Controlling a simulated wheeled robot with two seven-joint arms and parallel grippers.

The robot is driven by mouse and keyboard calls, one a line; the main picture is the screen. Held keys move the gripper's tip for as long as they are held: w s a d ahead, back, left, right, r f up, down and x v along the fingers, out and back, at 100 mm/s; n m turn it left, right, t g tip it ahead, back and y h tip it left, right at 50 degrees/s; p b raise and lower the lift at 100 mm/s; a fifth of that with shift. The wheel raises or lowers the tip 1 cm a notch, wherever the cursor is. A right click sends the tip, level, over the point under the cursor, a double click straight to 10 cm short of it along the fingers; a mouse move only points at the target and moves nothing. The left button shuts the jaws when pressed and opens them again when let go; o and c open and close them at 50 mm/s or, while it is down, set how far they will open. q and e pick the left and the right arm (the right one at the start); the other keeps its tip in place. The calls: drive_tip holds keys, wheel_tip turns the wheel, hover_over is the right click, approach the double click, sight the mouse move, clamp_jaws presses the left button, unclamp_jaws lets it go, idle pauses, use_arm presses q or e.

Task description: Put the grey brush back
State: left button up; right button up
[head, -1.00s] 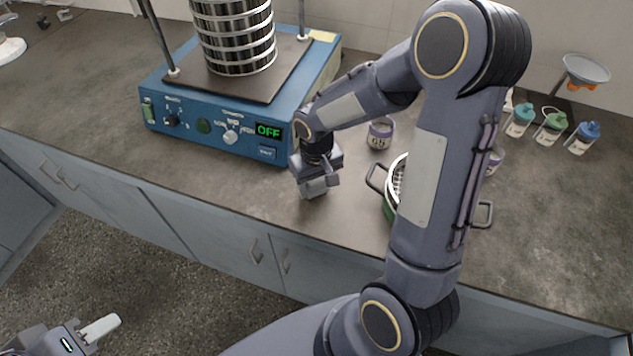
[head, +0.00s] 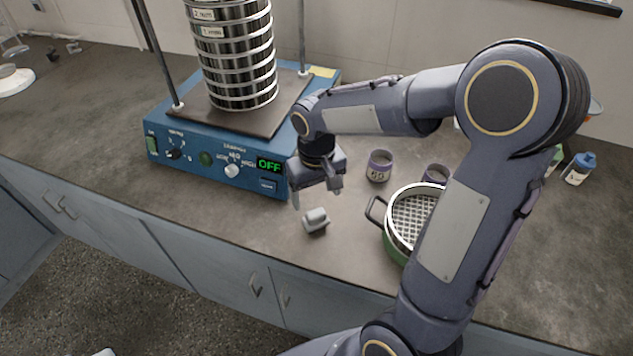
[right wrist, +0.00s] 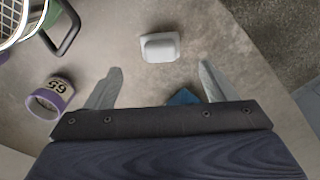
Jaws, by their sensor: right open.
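The grey brush (head: 315,220), a small light grey block with a raised grip, lies on the counter in front of the shaker's right corner. It also shows in the right wrist view (right wrist: 160,47), beyond the fingertips. My right gripper (head: 316,194) is open and empty, above and a little behind the brush in the head view, apart from it. Its two spread fingers show in the right wrist view (right wrist: 159,70), with the brush roughly centred ahead of the gap. Only a pale tip of my left gripper (head: 103,352) shows at the bottom edge; its jaws are hidden.
The blue sieve shaker (head: 215,165) with its sieve stack (head: 237,60) stands left, display OFF. A green pan with a white-rimmed sieve (head: 408,205) stands right of the brush; a purple-banded cup (head: 379,166) is behind. The counter's front edge is close; its left part is clear.

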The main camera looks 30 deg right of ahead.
drive_tip(key=s+a+r+t+y, duration=0.2)
drive_tip(key=s+r, duration=0.1)
drive_tip(key=s, duration=0.5)
drive_tip(key=s+a+r+t+y, duration=0.1)
drive_tip(key=s+a+r+t, duration=0.1)
drive_tip(key=s, duration=0.6)
wheel_tip(320, 180, up, 2)
drive_tip(key=shift+s+r+m+t+y, duration=0.1)
drive_tip(key=shift+s+m+t+y, duration=0.25)
drive_tip(key=shift+t, duration=0.45)
